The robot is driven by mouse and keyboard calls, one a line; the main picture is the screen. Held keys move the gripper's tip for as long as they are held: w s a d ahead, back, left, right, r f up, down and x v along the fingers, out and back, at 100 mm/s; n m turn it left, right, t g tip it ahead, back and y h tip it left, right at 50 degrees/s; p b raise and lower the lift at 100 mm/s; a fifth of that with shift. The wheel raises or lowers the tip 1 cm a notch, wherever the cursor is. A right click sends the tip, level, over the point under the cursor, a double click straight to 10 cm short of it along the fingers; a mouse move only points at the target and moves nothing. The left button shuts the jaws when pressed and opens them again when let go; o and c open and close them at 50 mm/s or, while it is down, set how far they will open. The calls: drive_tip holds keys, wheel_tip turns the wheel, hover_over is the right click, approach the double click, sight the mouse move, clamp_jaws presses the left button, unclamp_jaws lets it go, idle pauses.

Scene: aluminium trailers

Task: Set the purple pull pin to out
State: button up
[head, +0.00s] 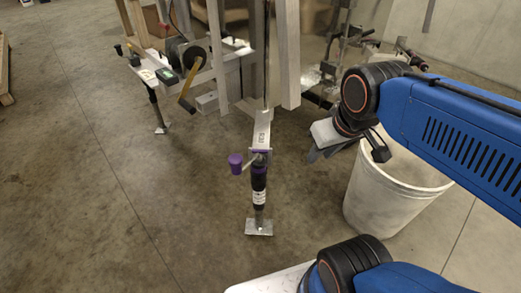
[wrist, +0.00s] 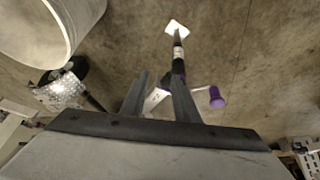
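A purple knob (head: 236,163) sticks out to the left of the upright jack leg (head: 259,190), below a grey bracket arm (head: 262,133). Purple also shows around the top of the leg. I cannot tell which purple part is the pull pin, or its setting. In the wrist view the purple knob (wrist: 217,97) is right of the fingers, and the leg (wrist: 179,55) rises behind the right finger, which hides part of it. My gripper (head: 347,155) is open and empty, right of the leg and apart from it in the head view.
A white bucket (head: 388,195) stands on the floor below and right of my gripper. The trailer frame (head: 225,70) stands behind the leg. A second jack leg (head: 156,108) is at the left. The floor in front and left is clear.

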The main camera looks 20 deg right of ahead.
drive_tip(key=w+a+n+g, duration=0.25)
drive_tip(key=w+n, duration=0.35)
drive_tip(key=w, duration=0.9)
drive_tip(key=n+g, duration=0.2)
drive_tip(key=n, duration=0.3)
approach(260, 150)
wheel_tip(260, 150, down, 10)
drive_tip(key=shift+r, duration=0.1)
clamp_jaws()
